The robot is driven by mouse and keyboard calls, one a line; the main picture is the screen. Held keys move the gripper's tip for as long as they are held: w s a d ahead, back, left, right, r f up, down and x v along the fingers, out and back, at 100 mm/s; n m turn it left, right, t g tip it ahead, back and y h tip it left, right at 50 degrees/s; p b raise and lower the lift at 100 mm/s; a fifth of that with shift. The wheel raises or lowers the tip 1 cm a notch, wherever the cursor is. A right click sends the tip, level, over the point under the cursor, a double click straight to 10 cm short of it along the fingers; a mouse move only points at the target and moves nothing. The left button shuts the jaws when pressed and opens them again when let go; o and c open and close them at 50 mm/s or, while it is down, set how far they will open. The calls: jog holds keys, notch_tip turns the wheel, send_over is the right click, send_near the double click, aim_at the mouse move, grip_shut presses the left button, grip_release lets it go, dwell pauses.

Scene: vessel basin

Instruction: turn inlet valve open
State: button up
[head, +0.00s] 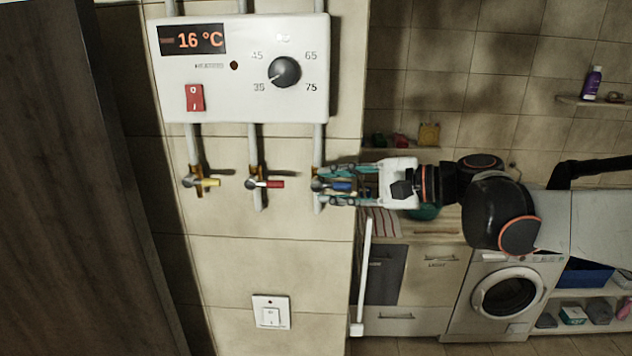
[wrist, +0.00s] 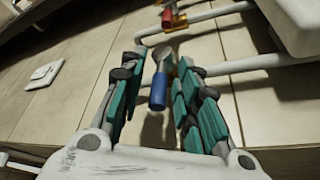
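Three pipes with small valves hang below a white heater. The valve with the blue handle (head: 341,187) is on the right pipe, its handle pointing right, across the pipe. The red-handled valve (head: 268,184) is on the middle pipe and the yellow-handled valve (head: 206,182) on the left. My gripper (head: 322,186) is open around the blue handle, one finger above and one below it. In the wrist view the blue handle (wrist: 158,92) lies between the spread teal fingers, with gaps at both sides. The labels do not show which valve is the inlet.
The white heater (head: 242,70) has a display reading 16 °C, a red switch (head: 195,97) and a black dial (head: 285,71). A light switch (head: 271,312) is lower on the tiled wall. A dark panel (head: 70,190) stands at left. A washing machine (head: 505,293) stands at right.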

jog(key=shift+a, duration=0.1)
jog(key=shift+s+d, duration=0.2)
jog(key=shift+d, duration=0.05)
grip_shut()
jog(key=shift+r, duration=0.2)
jog(key=shift+a+r+n+g+h+p, duration=0.15)
jog(key=shift+r+n+g+h+p, duration=0.25)
jog(key=shift+h+p, duration=0.8)
jog(key=shift+a+r+n+h+p, duration=0.15)
jog(key=shift+r+h+p, duration=0.2)
jog(key=shift+h, duration=0.45)
jog(key=shift+r+n+h+p, duration=0.15)
jog(key=shift+h+p, duration=0.3)
jog(key=shift+h, duration=0.35)
jog(key=shift+f, duration=0.1)
